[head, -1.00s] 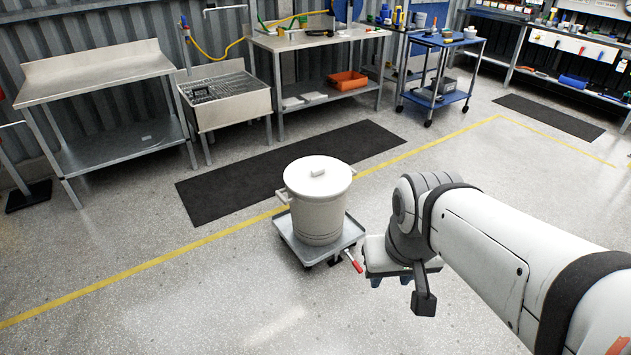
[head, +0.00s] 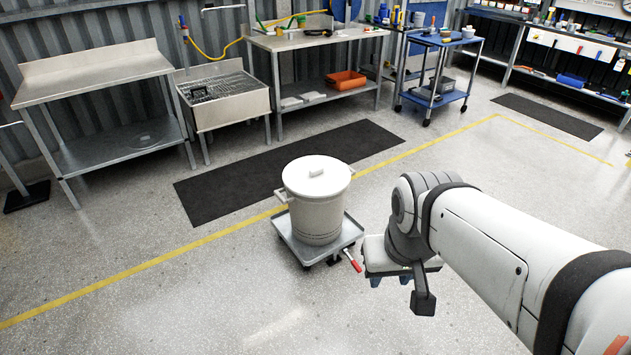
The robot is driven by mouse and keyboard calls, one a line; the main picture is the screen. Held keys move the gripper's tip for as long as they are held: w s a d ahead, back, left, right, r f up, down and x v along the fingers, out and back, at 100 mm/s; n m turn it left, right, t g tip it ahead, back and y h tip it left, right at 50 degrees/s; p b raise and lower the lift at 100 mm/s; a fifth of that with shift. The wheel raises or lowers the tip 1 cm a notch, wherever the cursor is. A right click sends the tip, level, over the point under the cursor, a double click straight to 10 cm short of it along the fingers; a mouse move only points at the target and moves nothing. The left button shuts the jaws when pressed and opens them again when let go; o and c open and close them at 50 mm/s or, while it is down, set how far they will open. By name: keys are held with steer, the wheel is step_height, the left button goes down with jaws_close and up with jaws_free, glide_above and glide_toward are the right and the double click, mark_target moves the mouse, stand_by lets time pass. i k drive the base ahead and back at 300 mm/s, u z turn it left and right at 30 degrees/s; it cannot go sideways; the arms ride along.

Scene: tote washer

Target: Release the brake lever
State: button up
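The brake lever (head: 352,261) has a red grip and sticks out from the front right corner of a low grey wheeled dolly (head: 289,240). The lever slants down to the right. A white lidded bin (head: 318,207) stands upright on the dolly. My gripper (head: 387,280) is just right of the lever, mostly hidden behind my wrist. Only parts of its dark fingers show below the wrist, apart from the lever in the picture. I cannot tell how wide the fingers are.
A black mat (head: 235,185) lies behind the dolly, and a yellow floor line (head: 150,265) runs past it. Steel tables (head: 95,75), a sink (head: 228,100) and a blue cart (head: 440,42) stand along the back. The floor left of the dolly is clear.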

mark_target(344, 250)
steer(key=u, duration=2.95)
steer(key=k, duration=1.2)
steer(key=z, duration=2.05)
steer(key=i, duration=0.95)
